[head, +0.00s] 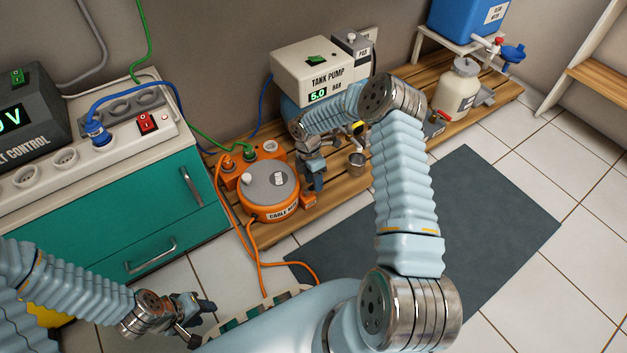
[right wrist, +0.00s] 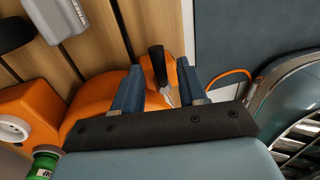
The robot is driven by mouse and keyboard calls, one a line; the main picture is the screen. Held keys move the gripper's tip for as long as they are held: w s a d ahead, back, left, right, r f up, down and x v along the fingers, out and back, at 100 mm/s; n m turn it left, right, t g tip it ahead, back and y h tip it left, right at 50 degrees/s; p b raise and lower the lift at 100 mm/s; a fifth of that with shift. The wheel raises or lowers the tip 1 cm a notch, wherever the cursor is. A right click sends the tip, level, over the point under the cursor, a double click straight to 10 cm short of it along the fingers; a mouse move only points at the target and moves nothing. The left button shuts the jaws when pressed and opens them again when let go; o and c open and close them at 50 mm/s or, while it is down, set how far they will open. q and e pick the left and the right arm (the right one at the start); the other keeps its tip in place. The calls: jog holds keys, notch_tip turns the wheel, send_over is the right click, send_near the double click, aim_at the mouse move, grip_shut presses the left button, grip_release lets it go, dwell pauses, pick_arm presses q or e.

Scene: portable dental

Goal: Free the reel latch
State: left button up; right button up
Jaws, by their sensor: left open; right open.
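The orange cable reel (head: 258,207) with a grey top stands on the wooden slatted platform in the head view. A small orange block (head: 309,200) sits at its right side, just below my right gripper (head: 316,181). In the right wrist view the orange reel body (right wrist: 92,98) shows behind my open right gripper (right wrist: 160,78). A black-tipped lever (right wrist: 156,62), seemingly the latch, stands between its two blue fingers, with a gap to each. Whether the fingers touch the reel is unclear. My left gripper (head: 205,312) is open and empty, low in the head view, away from the reel.
A green plug (head: 249,153) and cables run from the reel. A teal cabinet (head: 110,215) is at left. A dark mat (head: 490,215) covers the floor at right.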

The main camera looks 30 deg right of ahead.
jog(key=shift+c, duration=0.4)
grip_shut()
jog(key=shift+s, duration=0.1)
jog(key=m, duration=0.2)
jog(key=s+m, duration=0.1)
jog(key=m, duration=0.1)
jog(key=shift+y+b, duration=0.3)
jog(key=shift+y, duration=0.1)
jog(key=m, duration=0.2)
jog(key=s+m, duration=0.1)
jog(key=m, duration=0.1)
jog(key=shift+a+m+y, duration=0.2)
jog(key=shift+m+y, duration=0.1)
jog(key=shift+y, duration=0.1)
jog(key=shift+s+a+m+t+y+b, duration=0.15)
jog(key=shift+s+a+m+t, duration=0.15)
jog(key=shift+m, duration=1.25)
jog(key=shift+s+a+m+t+y+b, duration=0.1)
jog(key=shift+s+a+m+t+b, duration=0.2)
jog(key=shift+m, duration=1.3)
jog(key=shift+s+a+m+t+y+b, duration=0.15)
jog(key=shift+a+m+t, duration=0.25)
jog(key=shift+m, duration=1.15)
